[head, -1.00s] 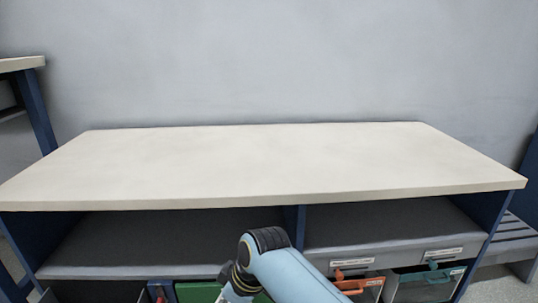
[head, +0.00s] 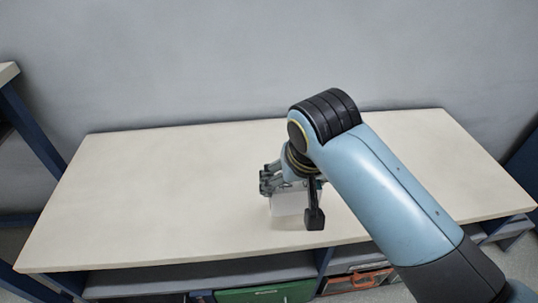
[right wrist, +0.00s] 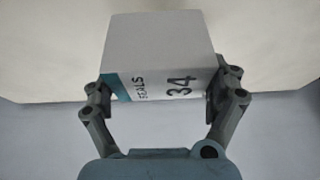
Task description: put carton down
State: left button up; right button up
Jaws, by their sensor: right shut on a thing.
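The carton (right wrist: 160,50) is a white box with a teal patch and the print "SEALS 34", seen in the right wrist view between the fingers. My right gripper (right wrist: 160,88) is shut on it, one finger at each side. In the head view the carton (head: 288,203) shows as a small white block under my right gripper (head: 290,188), over the middle of the pale bench top (head: 150,190). Part of it is hidden by the gripper and wrist. I cannot tell whether it touches the bench top. My left gripper is not in view.
The bench top is bare around the carton, with free room to the left and behind. A grey wall (head: 220,60) stands at the back. Below the front edge are a green bin (head: 265,293) and an orange-handled bin (head: 355,282).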

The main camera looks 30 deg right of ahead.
jog(key=w+f+b, duration=0.1)
jog(key=w+f, duration=0.2)
jog(key=w+a+f+b, duration=0.1)
jog(key=w+f+b, duration=0.1)
jog(key=w+f, duration=0.1)
jog(key=w+a+f+b, duration=0.1)
jog(key=w+f+b, duration=0.1)
jog(key=w+f, duration=0.2)
jog(key=shift+w, duration=0.2)
jog(key=shift+f, duration=0.25)
jog(key=shift+f, duration=0.15)
jog(key=o, duration=1)
